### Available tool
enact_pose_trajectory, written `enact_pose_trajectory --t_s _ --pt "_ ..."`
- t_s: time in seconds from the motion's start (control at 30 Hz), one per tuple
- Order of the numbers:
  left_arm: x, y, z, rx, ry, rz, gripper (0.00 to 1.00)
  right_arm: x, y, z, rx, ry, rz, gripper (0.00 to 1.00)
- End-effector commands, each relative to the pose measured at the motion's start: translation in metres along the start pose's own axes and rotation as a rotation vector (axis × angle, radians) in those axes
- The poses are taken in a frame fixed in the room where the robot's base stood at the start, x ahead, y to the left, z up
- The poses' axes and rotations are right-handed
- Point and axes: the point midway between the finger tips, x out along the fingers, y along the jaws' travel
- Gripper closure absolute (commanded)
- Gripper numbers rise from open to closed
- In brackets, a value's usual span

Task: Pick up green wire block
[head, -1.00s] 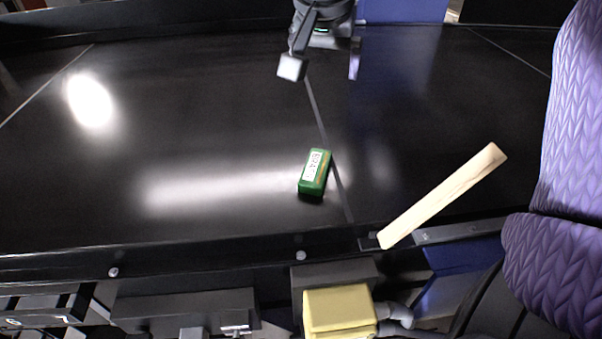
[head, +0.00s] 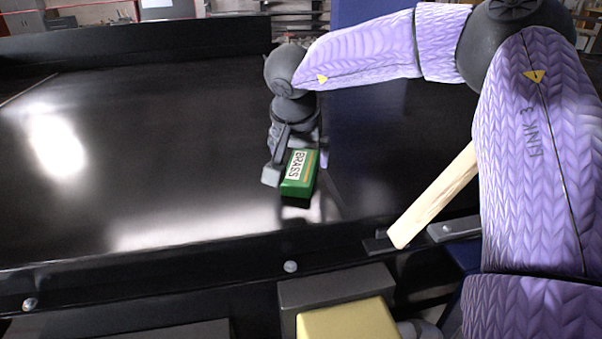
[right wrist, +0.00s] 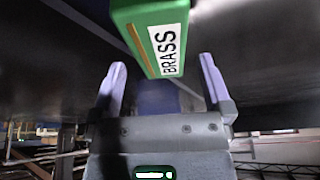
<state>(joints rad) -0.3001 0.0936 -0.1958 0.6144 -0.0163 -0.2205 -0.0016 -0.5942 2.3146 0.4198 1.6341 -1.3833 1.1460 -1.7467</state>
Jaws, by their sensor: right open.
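The green block (head: 300,174) lies on the black conveyor surface, with a white label reading BRASS on top and a brown stripe beside it. My right gripper (head: 298,163) reaches in over the belt from the far side, with one finger left of the block and the other to its right. In the right wrist view, the green block (right wrist: 152,35) is at the top, its near end level with the two open fingertips (right wrist: 160,75), with gaps on both sides. Contact is not visible. My left gripper is not in view.
A pale wooden bar (head: 435,200) leans over the conveyor's front edge at right. A yellow block (head: 348,320) sits on a grey box below the front rail. The belt (head: 150,130) left of the green block is clear.

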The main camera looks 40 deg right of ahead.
Motion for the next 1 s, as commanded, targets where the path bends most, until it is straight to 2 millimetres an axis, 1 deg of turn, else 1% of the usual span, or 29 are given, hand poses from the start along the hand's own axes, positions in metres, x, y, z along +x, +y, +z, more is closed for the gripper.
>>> enact_pose_trajectory --t_s 0.03,0.13,0.33,0.37,0.4,0.57,0.6,0.77,0.8,0.83,1.0 --pt "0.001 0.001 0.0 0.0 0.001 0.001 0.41 0.01 0.001 0.001 0.0 -0.004 0.003 0.0" --pt "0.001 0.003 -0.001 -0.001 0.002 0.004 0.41 0.021 0.0 0.0 0.0 -0.001 0.001 0.0" --pt "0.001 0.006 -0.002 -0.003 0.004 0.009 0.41 0.023 0.0 0.0 0.0 0.0 -0.001 0.0" --pt "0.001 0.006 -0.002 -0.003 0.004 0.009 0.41 0.023 0.0 0.0 0.0 0.0 -0.001 0.02" --pt "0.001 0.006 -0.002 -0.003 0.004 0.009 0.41 0.022 0.0 0.0 0.0 0.0 -0.001 0.11" --pt "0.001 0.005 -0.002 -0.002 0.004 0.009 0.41 0.022 0.0 0.0 0.0 0.0 0.0 0.44" --pt "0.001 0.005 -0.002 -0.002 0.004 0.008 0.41 0.022 0.0 0.0 0.0 0.0 0.0 0.53" --pt "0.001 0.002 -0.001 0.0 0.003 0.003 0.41 0.022 0.0 0.0 0.0 0.0 0.0 0.87" --pt "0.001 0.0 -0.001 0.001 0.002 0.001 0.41 0.022 0.0 0.0 0.0 0.0 -0.001 0.95" --pt "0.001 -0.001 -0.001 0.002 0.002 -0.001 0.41 0.022 0.0 0.0 0.0 0.0 -0.001 1.0" --pt "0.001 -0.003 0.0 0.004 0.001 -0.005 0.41 0.02 0.0 -0.001 0.0 0.001 -0.001 1.0"
